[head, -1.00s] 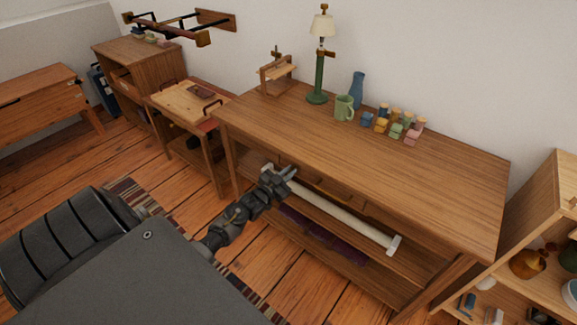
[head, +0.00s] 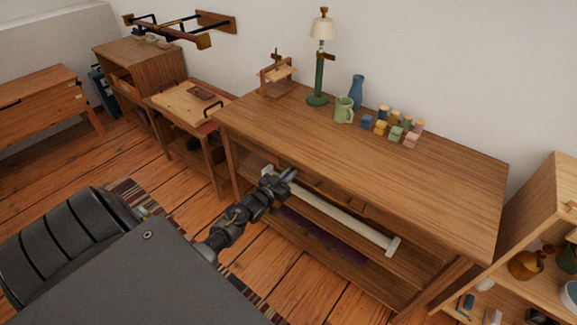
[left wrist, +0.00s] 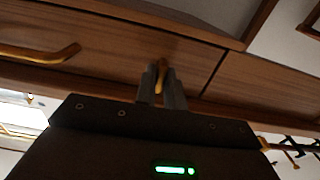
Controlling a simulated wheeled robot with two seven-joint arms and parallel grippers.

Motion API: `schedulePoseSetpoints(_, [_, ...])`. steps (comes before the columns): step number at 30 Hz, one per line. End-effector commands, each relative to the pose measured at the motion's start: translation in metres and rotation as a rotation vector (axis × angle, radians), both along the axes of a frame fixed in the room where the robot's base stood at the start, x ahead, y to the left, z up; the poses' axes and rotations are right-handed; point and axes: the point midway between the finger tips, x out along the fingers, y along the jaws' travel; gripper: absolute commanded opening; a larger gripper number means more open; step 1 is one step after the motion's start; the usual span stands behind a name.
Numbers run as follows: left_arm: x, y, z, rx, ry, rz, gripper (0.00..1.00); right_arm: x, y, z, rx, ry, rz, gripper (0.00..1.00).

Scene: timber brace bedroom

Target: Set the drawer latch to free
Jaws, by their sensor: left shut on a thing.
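My left gripper (head: 288,174) is at the front of the wooden table (head: 400,165), just under the edge of its top. In the left wrist view, its two fingers (left wrist: 161,78) are shut on a small brass latch (left wrist: 162,72) on the wooden drawer front (left wrist: 120,68). The fingers hide part of the latch, so I cannot tell its exact setting. A brass drawer handle (left wrist: 40,54) is to the left of the fingers. My right gripper is in neither view.
On the top stand a green lamp (head: 319,75), a green mug (head: 344,108), a blue vase (head: 357,90) and several small blocks (head: 395,125). A shelf unit (head: 545,215) is at the right.

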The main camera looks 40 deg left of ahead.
Motion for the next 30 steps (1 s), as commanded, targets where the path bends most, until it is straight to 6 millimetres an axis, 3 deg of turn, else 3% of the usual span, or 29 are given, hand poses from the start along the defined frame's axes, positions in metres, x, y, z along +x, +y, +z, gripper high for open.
schedulePoseSetpoints(3, [0.0, 0.0, 0.0, 0.0, 0.0, 0.0, 0.0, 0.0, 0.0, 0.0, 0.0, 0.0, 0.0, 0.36])
schedulePoseSetpoints(4, [0.0, 0.0, 0.0, 0.0, 0.0, 0.0, 0.13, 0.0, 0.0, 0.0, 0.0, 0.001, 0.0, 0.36])
schedulePoseSetpoints(8, [0.0, 0.0, 0.0, 0.001, 0.0, 0.0, 0.3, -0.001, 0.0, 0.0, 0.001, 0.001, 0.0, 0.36])
schedulePoseSetpoints(19, [-0.007, 0.0, -0.001, 0.001, 0.002, 0.001, 0.31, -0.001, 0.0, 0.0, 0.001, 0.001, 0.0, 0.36])
schedulePoseSetpoints(30, [-0.075, -0.001, -0.001, 0.001, 0.002, 0.001, 0.31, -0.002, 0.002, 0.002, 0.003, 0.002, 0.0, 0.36])
